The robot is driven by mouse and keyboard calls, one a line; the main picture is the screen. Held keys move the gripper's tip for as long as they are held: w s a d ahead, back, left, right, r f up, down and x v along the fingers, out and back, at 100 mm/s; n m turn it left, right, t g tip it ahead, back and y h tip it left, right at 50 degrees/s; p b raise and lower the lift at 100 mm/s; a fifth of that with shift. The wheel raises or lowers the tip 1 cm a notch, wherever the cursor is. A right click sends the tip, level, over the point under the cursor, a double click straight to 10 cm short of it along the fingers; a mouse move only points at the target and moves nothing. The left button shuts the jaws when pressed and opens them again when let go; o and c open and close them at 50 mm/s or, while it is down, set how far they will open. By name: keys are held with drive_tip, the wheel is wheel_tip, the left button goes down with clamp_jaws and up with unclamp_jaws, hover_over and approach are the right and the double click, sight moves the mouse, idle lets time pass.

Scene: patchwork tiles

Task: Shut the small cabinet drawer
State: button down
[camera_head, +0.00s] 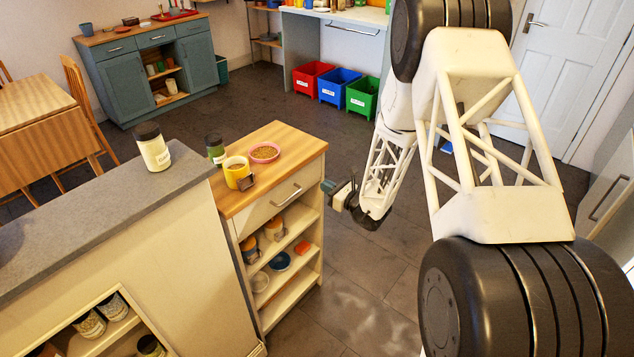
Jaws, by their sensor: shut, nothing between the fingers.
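The small cabinet (315,262) has a cream body, a wooden top (290,140) and open shelves below one drawer. The cream drawer front (268,210) has a metal bar handle (286,195). The drawer front looks close to the cabinet face; I cannot tell whether it stands slightly out. My gripper (328,187) is shut and empty, just right of the drawer's right end. I cannot tell whether it touches the cabinet.
A yellow mug (236,173), a pink-rimmed bowl (264,152) and a dark green jar (215,150) stand on the top. A grey counter (95,212) with a lidded jar (153,148) adjoins on the left. Bare floor (365,290) lies right of the cabinet.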

drive_tip(key=v, duration=0.7)
drive_tip(key=shift+s+d, duration=0.2)
drive_tip(key=s+a+r+n+g, duration=0.4)
drive_tip(key=s+r+n+g, duration=0.3)
drive_tip(key=r, duration=0.3)
drive_tip(key=s+a+r+n+g, duration=0.4)
drive_tip(key=s+r+n, duration=0.3)
drive_tip(key=s+r, duration=0.3)
drive_tip(key=s+d+r+n+h, duration=0.3)
drive_tip(key=s+r+n+h, duration=0.1)
drive_tip(key=s, duration=0.4)
drive_tip(key=s+d+r+n+h, duration=0.3)
drive_tip(key=s+r+n+h, duration=0.1)
drive_tip(key=s, duration=0.5)
drive_tip(key=s+d+r+n+h, duration=0.4)
drive_tip(key=s+h, duration=0.1)
drive_tip(key=s, duration=0.4)
drive_tip(key=shift+r+n+t, duration=0.4)
